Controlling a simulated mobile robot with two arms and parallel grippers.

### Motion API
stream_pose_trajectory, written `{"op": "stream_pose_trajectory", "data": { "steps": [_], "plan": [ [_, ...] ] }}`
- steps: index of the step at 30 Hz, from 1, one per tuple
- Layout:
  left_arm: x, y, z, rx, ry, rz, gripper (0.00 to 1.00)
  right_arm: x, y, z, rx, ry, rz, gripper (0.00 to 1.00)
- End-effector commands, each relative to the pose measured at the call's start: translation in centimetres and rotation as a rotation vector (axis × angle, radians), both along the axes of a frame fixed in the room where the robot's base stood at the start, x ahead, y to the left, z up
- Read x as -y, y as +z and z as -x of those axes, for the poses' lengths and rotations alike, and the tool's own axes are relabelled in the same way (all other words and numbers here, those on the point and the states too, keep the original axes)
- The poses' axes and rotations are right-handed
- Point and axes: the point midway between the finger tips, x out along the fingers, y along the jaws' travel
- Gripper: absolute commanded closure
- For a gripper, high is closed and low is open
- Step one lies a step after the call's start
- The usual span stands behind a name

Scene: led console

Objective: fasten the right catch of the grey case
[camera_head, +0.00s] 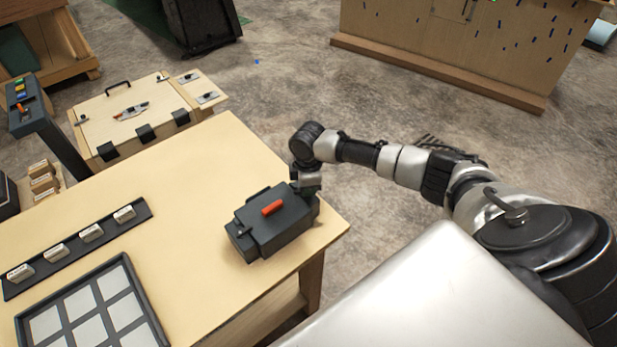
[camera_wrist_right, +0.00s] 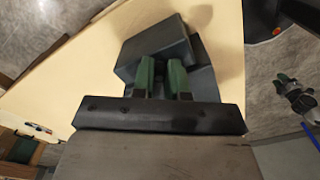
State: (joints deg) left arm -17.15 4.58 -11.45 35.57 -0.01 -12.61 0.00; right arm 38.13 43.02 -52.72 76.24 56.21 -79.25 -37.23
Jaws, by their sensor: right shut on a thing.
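The grey case (camera_head: 270,226) lies closed on the wooden table near its right corner, with an orange bar on its lid. My right gripper (camera_head: 311,196) is at the case's right side, its arm reaching in from the right. In the right wrist view the green fingers (camera_wrist_right: 162,78) are shut against the dark grey case (camera_wrist_right: 155,45). The right catch is hidden by the gripper, and I cannot tell its position. My left gripper is out of view.
The wooden table (camera_head: 180,190) also holds a dark strip with several small pale blocks (camera_head: 75,247) and a black tray of pale squares (camera_head: 92,312). A wooden box (camera_head: 130,112) with dark latches stands behind.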

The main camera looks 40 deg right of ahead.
Motion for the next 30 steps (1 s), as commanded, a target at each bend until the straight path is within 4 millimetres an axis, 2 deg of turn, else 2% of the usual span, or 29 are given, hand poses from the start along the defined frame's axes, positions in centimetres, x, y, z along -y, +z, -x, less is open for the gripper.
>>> {"op": "stream_pose_trajectory", "data": {
  "steps": [15, 30],
  "plan": [
    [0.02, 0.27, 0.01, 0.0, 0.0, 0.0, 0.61, 0.0, 0.11, -0.43, 0.005, 0.432, -0.002, 1.0],
    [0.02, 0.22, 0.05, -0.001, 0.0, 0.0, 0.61, -0.02, 0.13, -0.55, 0.006, 0.589, -0.003, 1.0]
  ]
}}
